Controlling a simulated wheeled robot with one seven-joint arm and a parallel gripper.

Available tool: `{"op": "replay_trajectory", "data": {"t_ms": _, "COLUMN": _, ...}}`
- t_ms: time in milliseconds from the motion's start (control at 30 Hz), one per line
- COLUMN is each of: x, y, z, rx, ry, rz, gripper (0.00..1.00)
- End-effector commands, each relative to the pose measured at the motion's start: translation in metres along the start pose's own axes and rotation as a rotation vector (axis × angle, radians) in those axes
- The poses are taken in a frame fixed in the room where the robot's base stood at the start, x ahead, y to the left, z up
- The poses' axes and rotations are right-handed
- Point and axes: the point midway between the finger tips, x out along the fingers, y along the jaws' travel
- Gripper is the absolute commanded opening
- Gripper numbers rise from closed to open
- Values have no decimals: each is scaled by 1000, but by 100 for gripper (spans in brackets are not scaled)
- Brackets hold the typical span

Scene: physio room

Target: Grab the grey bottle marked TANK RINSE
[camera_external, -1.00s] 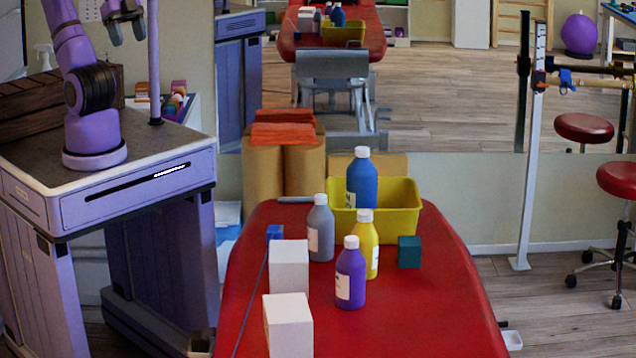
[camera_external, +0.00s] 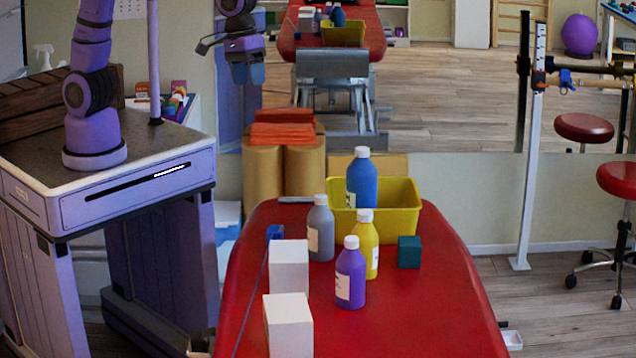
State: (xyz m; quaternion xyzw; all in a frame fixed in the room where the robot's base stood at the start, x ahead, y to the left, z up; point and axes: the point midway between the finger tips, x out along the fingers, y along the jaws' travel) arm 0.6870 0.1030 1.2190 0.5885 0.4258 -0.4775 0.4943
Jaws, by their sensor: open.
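The grey bottle (camera_external: 320,232) with a white cap and a pale label stands upright on the red padded table (camera_external: 400,320), left of the yellow bottle; the label's words are too small to read. My gripper (camera_external: 248,74) hangs in the air at the upper left, above and left of the grey bottle and well apart from it. Its fingers point down, and it is open and empty.
A yellow bottle (camera_external: 366,245) and a purple bottle (camera_external: 350,275) stand right of the grey one. Behind are a yellow bin (camera_external: 404,212) and blue bottle (camera_external: 360,178). White boxes (camera_external: 288,264) (camera_external: 288,325) stand in front left; a teal cube (camera_external: 409,252) lies right.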

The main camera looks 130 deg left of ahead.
Motion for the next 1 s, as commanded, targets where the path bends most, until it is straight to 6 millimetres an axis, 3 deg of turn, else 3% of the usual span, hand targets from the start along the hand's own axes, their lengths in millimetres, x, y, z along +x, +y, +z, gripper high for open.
{"op": "replay_trajectory", "data": {"t_ms": 33, "x": 18, "y": 4, "z": -15, "rx": -69, "ry": -4, "rz": -20, "gripper": 63}}
{"op": "replay_trajectory", "data": {"t_ms": 300, "x": 107, "y": 12, "z": -86, "rx": -446, "ry": -3, "rz": -95, "gripper": 63}}
{"op": "replay_trajectory", "data": {"t_ms": 600, "x": 205, "y": -6, "z": -150, "rx": -809, "ry": 19, "rz": -169, "gripper": 63}}
{"op": "replay_trajectory", "data": {"t_ms": 800, "x": 234, "y": -14, "z": -167, "rx": -916, "ry": 29, "rz": -187, "gripper": 63}}
{"op": "replay_trajectory", "data": {"t_ms": 1000, "x": 250, "y": -18, "z": -167, "rx": -926, "ry": 30, "rz": -191, "gripper": 63}}
